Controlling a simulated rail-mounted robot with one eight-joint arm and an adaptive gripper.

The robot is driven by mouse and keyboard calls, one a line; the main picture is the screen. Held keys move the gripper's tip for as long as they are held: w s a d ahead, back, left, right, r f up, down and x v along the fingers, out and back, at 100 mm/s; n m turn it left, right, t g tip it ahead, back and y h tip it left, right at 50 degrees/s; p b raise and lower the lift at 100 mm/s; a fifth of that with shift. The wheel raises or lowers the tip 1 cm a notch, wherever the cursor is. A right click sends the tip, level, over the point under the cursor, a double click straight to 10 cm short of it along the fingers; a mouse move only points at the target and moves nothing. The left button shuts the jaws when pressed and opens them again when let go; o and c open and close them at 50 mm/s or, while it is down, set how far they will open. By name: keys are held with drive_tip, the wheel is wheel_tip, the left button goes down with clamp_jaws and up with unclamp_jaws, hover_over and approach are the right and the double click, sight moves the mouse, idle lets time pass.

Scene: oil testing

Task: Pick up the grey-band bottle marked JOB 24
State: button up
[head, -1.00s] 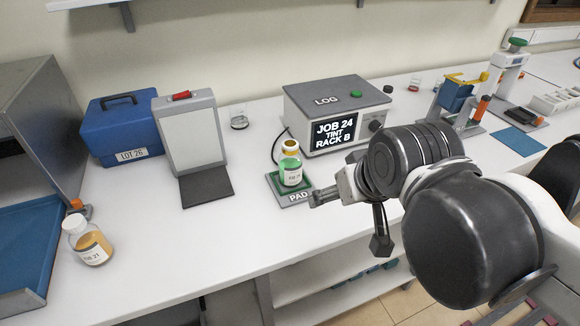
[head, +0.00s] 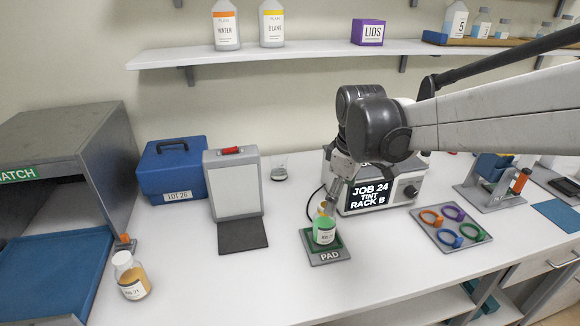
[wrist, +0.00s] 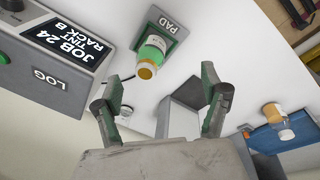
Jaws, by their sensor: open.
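The LOG box (head: 405,188) with a screen reading JOB 24 TINT RACK B stands close behind the pad. A tray of coloured rings (head: 451,232) is to the right. A grey upright panel (head: 236,186) and blue case (head: 172,172) stand left. The bench front is clear.

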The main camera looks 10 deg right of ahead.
sight(324, 223)
drive_tip(key=w+f+n, duration=0.1)
drive_tip(key=w, duration=0.1)
drive_tip(key=w+f+n+g+p, duration=0.1)
drive_tip(key=w, duration=0.1)
drive_tip(key=w+a+f+n, duration=0.1)
drive_tip(key=w, duration=0.1)
drive_tip(key=shift+w+f+n+g+p, duration=0.1)
drive_tip(key=shift+w+n+g+p, duration=0.2)
drive_tip(key=shift+g+p, duration=0.1)
drive_tip(key=shift+w+f, duration=0.3)
drive_tip(key=shift+f, duration=0.1)
wheel_tip(324, 223, down, 8)
drive_tip(key=shift+f+p, duration=0.2)
drive_tip(key=shift+p, duration=0.25)
drive_tip(key=shift+w+f+p, duration=0.2)
drive_tip(key=shift+f+p, duration=0.15)
drive_tip(key=shift+f, duration=0.95)
drive_tip(key=shift+w+f+p, duration=0.2)
drive_tip(key=shift+f+p, duration=0.1)
drive_tip(key=shift+f, duration=1)
drive_tip(key=c, duration=1.8)
drive_tip(key=shift+r, duration=0.15)
